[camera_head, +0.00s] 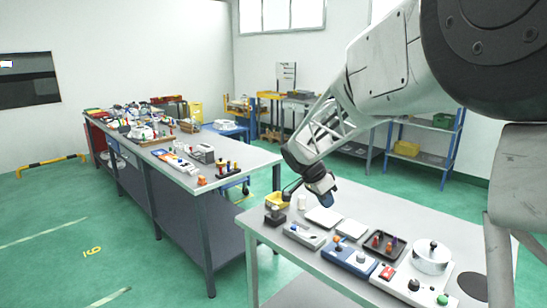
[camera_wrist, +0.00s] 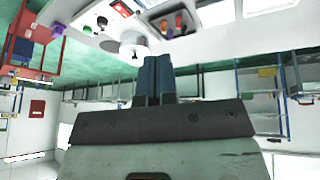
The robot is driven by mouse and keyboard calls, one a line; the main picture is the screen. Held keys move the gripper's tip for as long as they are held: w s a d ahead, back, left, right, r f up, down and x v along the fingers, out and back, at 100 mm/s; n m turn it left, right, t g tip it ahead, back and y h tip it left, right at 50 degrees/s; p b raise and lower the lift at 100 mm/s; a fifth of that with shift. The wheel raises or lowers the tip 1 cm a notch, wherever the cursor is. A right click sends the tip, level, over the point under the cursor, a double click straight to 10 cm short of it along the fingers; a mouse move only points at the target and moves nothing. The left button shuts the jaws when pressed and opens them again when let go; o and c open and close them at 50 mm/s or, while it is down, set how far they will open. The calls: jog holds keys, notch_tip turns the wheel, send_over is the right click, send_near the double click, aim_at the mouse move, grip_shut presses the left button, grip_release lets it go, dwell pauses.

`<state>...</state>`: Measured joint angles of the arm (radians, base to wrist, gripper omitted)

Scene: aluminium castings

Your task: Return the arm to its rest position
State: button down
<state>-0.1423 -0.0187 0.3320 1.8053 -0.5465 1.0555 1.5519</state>
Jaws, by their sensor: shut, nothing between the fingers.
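My arm comes in from the upper right of the head view and reaches down and left. My gripper (camera_head: 325,198) hangs in the air above the back part of the near bench (camera_head: 290,262). In the wrist view, the two dark blue fingers of my gripper (camera_wrist: 155,62) lie side by side, closed together. Nothing is held between them. The fingertips are apart from the things on the bench.
A long cluttered bench (camera_head: 225,178) stands left. Green floor (camera_head: 60,240) is open at lower left.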

jog(key=s+d+n+y, duration=0.1)
jog(key=s+n, duration=0.5)
jog(key=s, duration=1.5)
jog(key=s+d+r+n+t+y, duration=0.1)
jog(key=s+n+y, duration=0.3)
jog(key=s, duration=1.6)
jog(key=n, duration=0.2)
jog(key=shift+s+d+n, duration=0.25)
jog(key=shift+s+n, duration=0.15)
